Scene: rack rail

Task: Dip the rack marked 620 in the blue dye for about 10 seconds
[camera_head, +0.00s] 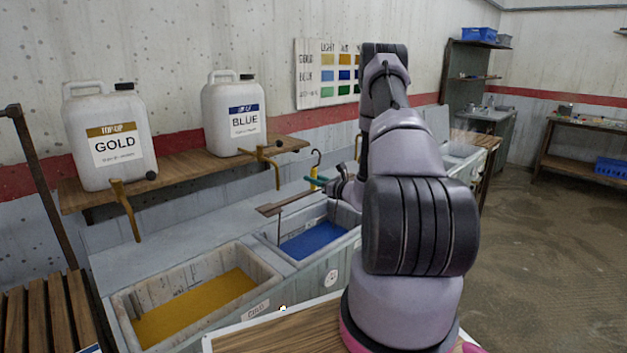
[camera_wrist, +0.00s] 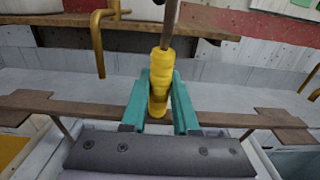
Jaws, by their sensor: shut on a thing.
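My gripper (camera_head: 322,181) is shut on the yellow handle (camera_wrist: 160,80) of a rack, with a teal finger on each side. A dark hook rises above the handle. The rack's brown crossbar (camera_head: 284,203) is held level above the blue tank (camera_head: 270,240); it also spans the wrist view (camera_wrist: 75,107). Thin rods hang from its ends, and their lower ends are hard to make out. The blue dye (camera_head: 313,241) lies in the tank below. No 620 marking is readable, and my arm hides part of the rack.
The gold dye tank (camera_head: 122,306) stands left of the blue one. GOLD (camera_head: 108,135) and BLUE (camera_head: 233,120) jugs stand on a wooden shelf (camera_head: 185,173) behind. Brass taps (camera_head: 125,208) hang from the shelf. A colour chart (camera_head: 312,75) is on the wall. Open floor lies at right.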

